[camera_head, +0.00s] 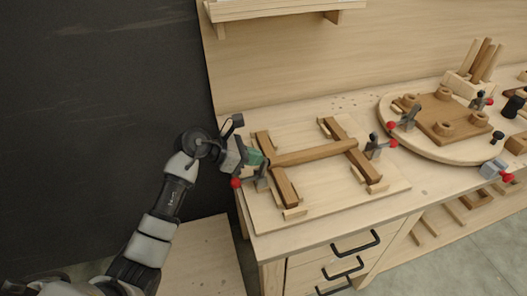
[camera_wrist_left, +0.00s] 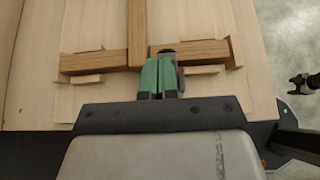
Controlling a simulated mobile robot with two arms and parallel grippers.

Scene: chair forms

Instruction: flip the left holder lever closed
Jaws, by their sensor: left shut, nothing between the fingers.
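The left holder lever, with its red knob (camera_head: 235,183), is at the left edge of the wooden fixture board (camera_head: 340,209). Its knob points left, away from the H-shaped wooden chair frame (camera_head: 309,155). The metal body of the left holder (camera_head: 262,181) is partly hidden by my gripper. My left gripper (camera_head: 258,159), with green fingers, is shut and empty just above the holder, beside the near-left bar. In the left wrist view the shut fingers (camera_wrist_left: 160,77) are over the same bar (camera_wrist_left: 95,62). A dark part of the holder shows behind them; contact is unclear.
A round board (camera_head: 455,153) with wooden parts and more clamps is farther right. Drawers with black handles (camera_head: 355,244) are below. A shelf (camera_head: 285,9) hangs above.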

